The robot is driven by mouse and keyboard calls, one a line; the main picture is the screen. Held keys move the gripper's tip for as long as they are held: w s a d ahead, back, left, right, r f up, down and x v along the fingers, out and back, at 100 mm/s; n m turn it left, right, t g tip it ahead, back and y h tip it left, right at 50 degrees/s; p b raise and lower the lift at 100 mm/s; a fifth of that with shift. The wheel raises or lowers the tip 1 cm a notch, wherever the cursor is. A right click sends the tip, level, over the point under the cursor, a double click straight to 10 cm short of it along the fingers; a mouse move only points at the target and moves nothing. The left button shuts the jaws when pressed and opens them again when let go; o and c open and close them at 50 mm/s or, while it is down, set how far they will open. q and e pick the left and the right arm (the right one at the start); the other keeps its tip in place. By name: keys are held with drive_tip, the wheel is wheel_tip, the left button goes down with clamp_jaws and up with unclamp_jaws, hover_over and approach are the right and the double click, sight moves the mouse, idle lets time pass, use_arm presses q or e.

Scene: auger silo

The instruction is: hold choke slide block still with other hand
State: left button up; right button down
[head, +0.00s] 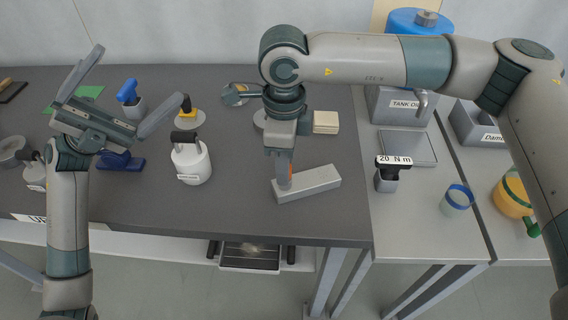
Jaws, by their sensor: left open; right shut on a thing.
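The choke slide block appears to be the pale grey bar (318,181) lying on the dark table near its front right edge. My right gripper (285,184) points down at the left end of this bar and is shut on it. A bit of orange shows beside its fingers, and the fingers hide part of the bar's left end. My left gripper (138,76) is raised over the left part of the table with its fingers spread wide. It is empty and well apart from the bar.
A white canister (190,164) with a black handle stands left of the bar. A black-topped tool labelled 20 N m (387,178) stands to its right. A beige block stack (326,122) lies behind. The table between the canister and bar is clear.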

use_arm(q)
drive_tip(key=w+d+r+n+g+y, duration=0.1)
drive_tip(key=w+d+n+g+y, duration=0.3)
drive_tip(key=w+d+g, duration=0.7)
drive_tip(key=w+d+f+n+t+y, duration=0.2)
drive_tip(key=w+d+f+n+y, duration=0.15)
drive_tip(key=w+f, duration=0.2)
drive_tip(key=w+d+f+n+t+y, duration=0.2)
drive_tip(key=w+d+f+n, duration=0.15)
drive_tip(key=f, duration=0.35)
drive_tip(key=s+d+f+g+y, duration=0.1)
drive_tip(key=s+f+y, duration=0.1)
drive_tip(key=f, duration=0.1)
drive_tip(key=s+d+f+g+y, duration=0.1)
drive_tip(key=s+f+g+y, duration=0.1)
drive_tip(key=s+d+f+m+g+y, duration=0.1)
drive_tip(key=s+f+y, duration=0.1)
drive_tip(key=f, duration=0.1)
drive_tip(key=shift+s+d+f+y, duration=0.1)
drive_tip(key=shift+s+f+y, duration=0.25)
drive_tip(key=shift+s, duration=0.05)
drive_tip(key=shift+s+f+g+y, duration=0.4)
drive_tip(key=shift+s+f+y, duration=0.1)
